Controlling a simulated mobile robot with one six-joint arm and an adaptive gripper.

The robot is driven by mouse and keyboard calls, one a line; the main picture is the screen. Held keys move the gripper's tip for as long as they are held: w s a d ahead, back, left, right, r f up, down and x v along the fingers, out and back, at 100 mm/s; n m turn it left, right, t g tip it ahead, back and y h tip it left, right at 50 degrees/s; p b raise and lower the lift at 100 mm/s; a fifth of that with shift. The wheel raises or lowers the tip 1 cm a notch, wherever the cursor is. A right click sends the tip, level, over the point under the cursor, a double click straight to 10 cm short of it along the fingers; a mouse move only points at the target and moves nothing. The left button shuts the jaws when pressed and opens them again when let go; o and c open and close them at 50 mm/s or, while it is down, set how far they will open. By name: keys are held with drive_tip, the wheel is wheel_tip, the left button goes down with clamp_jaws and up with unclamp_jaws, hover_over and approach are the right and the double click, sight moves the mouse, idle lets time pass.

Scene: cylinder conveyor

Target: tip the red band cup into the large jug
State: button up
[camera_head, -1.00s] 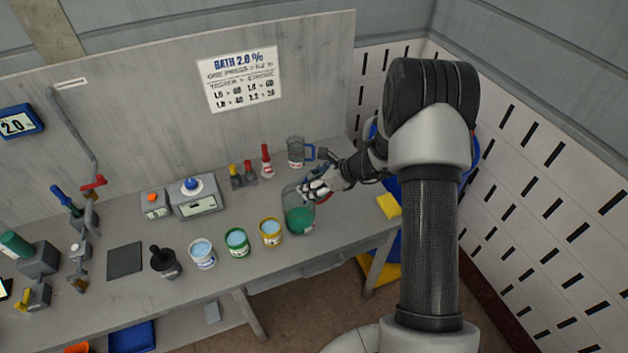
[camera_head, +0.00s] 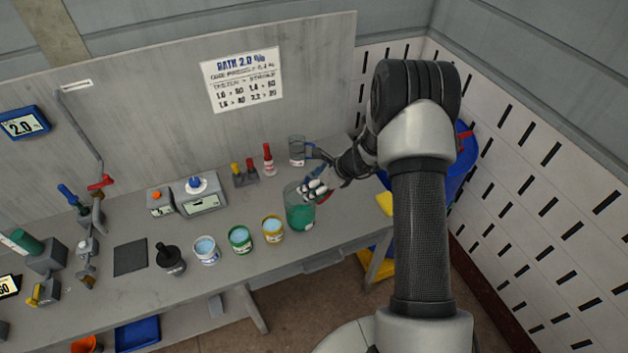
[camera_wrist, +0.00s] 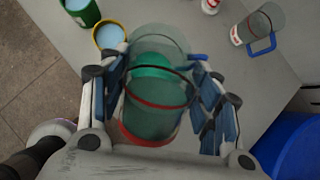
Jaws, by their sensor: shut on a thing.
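My gripper (camera_head: 316,188) is at the large jug (camera_head: 291,196), above and to the right of its mouth. The jug is clear and holds green liquid. In the wrist view, my gripper (camera_wrist: 160,66) is shut on the red band cup (camera_wrist: 157,105), a clear cup with a red band, held between the two fingers. The large jug (camera_wrist: 160,38) shows beyond the cup, overlapping it, with a blue handle at its right. In the head view my fingers mostly hide the cup; its exact tilt and any stream are unclear.
A smaller clear jug (camera_head: 297,146) with a blue handle stands behind. Yellow (camera_head: 273,231), green (camera_head: 240,240) and white (camera_head: 206,251) tubs of pale blue stand left of the large jug. A red-capped bottle (camera_head: 268,160) is at the back. A yellow sponge (camera_head: 385,202) lies near the right edge.

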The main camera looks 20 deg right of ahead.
drive_tip(key=shift+w+a+f+g+h+p, duration=0.15)
drive_tip(key=shift+f+g+h+p, duration=0.25)
drive_tip(key=shift+p, duration=2.55)
drive_tip(key=shift+w+a+f+g+h+p, duration=0.15)
drive_tip(key=shift+g+h+p, duration=0.45)
drive_tip(key=shift+p, duration=2.3)
drive_tip(key=shift+w+f+g+h, duration=0.1)
drive_tip(key=shift+f+g+h, duration=0.2)
drive_tip(key=shift+f+g, duration=0.1)
drive_tip(key=shift+w+a+r+g+h+b, duration=0.35)
drive_tip(key=shift+w+a+g+h+b, duration=0.15)
drive_tip(key=shift+g+h, duration=0.2)
drive_tip(key=shift+r+g+b, duration=0.1)
drive_tip(key=shift+g+b, duration=0.2)
drive_tip(key=shift+b, duration=0.2)
drive_tip(key=shift+r+h+b, duration=0.15)
drive_tip(key=shift+h+b, duration=0.25)
drive_tip(key=shift+b, duration=0.05)
